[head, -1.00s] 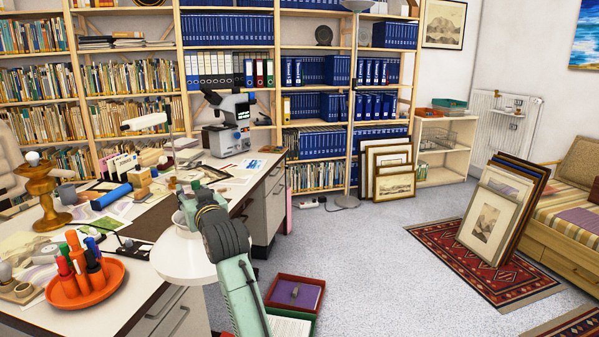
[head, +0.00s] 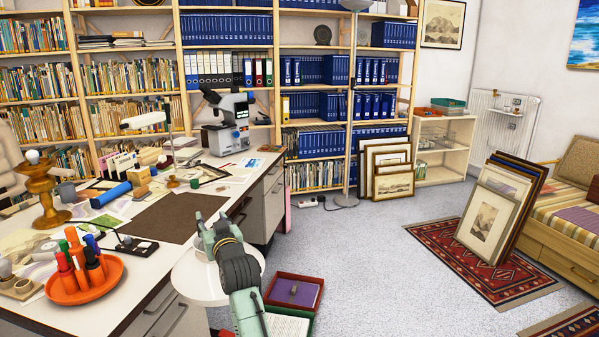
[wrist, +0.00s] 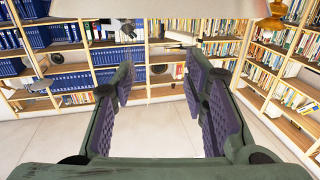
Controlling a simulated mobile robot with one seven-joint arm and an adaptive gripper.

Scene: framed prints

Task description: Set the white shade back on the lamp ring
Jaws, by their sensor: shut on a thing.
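The white shade (head: 192,279) is a broad round shape at my gripper (head: 211,224), by the right front edge of the desk. My arm hides part of it. In the wrist view, a pale surface (wrist: 150,8) along the top edge looks like the shade. My gripper's two padded fingers (wrist: 158,78) show with a gap between them, and the exact contact is hard to see. The brown-gold lamp (head: 45,200) stands bare at the left of the desk, with a white bulb (head: 33,157) on top. Its ring is too small to make out.
An orange tray of markers (head: 86,284) stands in front of the lamp. A blue roll (head: 111,195), a dark mat (head: 165,218) and a microscope (head: 228,120) are on the desk. A red box (head: 293,291) lies on the floor right of my arm.

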